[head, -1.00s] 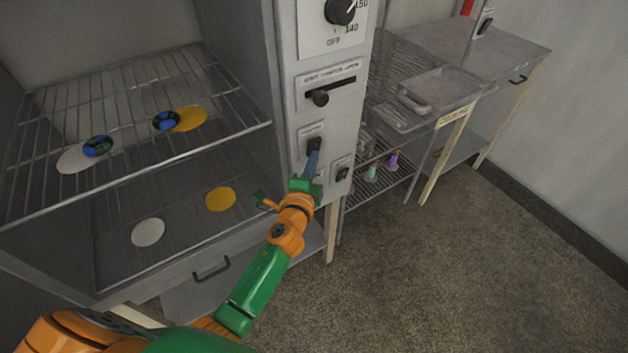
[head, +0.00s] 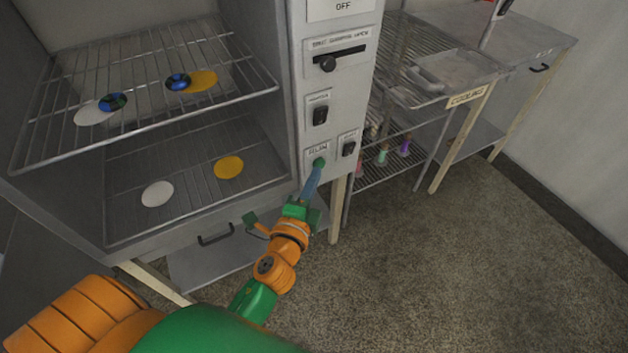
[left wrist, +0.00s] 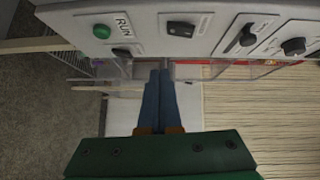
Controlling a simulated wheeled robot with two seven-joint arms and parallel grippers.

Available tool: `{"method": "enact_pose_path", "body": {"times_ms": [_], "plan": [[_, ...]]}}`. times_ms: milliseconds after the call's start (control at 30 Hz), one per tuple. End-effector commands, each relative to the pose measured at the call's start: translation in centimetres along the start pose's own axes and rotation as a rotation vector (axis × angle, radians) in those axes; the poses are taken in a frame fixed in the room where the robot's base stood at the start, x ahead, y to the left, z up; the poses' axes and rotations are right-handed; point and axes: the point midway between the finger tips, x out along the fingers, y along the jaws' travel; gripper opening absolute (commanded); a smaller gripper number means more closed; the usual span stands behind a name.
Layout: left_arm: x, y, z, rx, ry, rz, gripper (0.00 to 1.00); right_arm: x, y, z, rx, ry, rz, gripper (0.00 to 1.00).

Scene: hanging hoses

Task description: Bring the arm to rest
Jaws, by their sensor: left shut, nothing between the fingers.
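My left gripper (head: 316,173) shows in the head view in front of the lower part of the oven's control panel (head: 340,92). Its two blue fingers are shut together with nothing between them. In the head view its tip overlaps the area just below the green RUN button (head: 319,162). In the left wrist view the fingers (left wrist: 159,76) point past the panel's lower edge, and the green button (left wrist: 101,31) stands clear of them, up and to the left. My left arm reaches up from the bottom of the head view. My right gripper is not in view.
The open oven has an upper rack (head: 215,92) with a white disc (head: 92,117), a yellow disc (head: 204,79) and blue-green round pieces. White and yellow discs lie below. A metal table marked COOLING (head: 466,96) stands right. The floor (head: 420,270) in front is clear.

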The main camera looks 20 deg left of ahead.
Motion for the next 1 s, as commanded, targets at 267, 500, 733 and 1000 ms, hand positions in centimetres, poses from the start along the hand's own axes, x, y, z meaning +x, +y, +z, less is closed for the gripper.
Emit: {"method": "enact_pose_path", "body": {"times_ms": [267,500,733,1000], "plan": [[0.0,0.0,0.0,0.0,0.0,0.0,0.0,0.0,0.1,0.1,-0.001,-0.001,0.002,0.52],[-0.1,3.5,-0.2,-0.057,0.01,0.091,0.0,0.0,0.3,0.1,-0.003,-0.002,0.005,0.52],[-7.6,24.8,1.1,-0.474,-0.123,0.67,0.0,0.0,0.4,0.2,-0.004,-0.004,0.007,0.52],[-26.2,39.2,6.8,-0.888,-0.688,1.131,0.0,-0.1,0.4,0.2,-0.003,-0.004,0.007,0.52]]}}
